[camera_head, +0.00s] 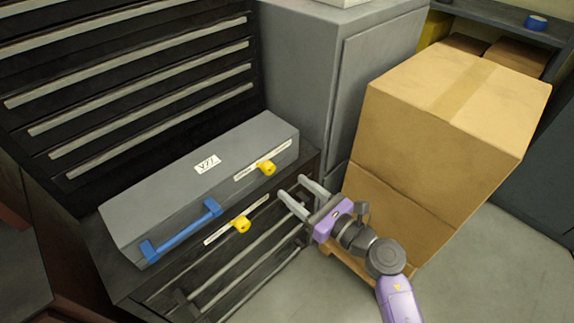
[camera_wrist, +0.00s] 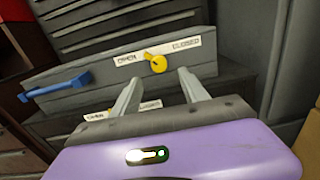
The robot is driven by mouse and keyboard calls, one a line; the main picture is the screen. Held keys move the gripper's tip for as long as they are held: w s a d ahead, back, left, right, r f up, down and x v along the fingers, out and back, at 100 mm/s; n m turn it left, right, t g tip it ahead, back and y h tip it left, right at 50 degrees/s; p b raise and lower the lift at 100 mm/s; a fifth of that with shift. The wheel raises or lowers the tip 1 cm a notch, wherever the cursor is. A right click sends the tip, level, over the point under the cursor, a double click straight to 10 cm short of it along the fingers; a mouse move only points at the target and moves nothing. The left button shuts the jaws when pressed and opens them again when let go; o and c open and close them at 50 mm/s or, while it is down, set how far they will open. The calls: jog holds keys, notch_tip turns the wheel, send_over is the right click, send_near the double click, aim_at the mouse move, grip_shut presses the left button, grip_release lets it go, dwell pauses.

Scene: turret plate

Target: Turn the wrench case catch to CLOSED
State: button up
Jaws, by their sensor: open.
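The grey wrench case (camera_head: 150,205) lies on a dark drawer cabinet, its front also showing in the wrist view (camera_wrist: 105,82). Its yellow catch (camera_head: 266,168) sits on a white label strip near the case's right end. In the wrist view the catch (camera_wrist: 158,64) stands between the words OPEN, left, and CLOSED, right; its small pointer tips up and left, toward OPEN. My gripper (camera_head: 290,186) is open and empty, in front of the case and a little right of the catch in the head view. In the wrist view the fingers (camera_wrist: 159,75) point toward the catch, apart from it.
A blue handle (camera_head: 182,230) juts from the case's left front. Cardboard boxes (camera_head: 440,130) stand right of my gripper. Open floor (camera_head: 500,270) lies at lower right.

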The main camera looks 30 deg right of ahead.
aim_at(271, 170)
jog(key=x, duration=0.8)
jog(key=shift+s, duration=0.1)
jog(key=shift+c, duration=0.2)
grip_shut()
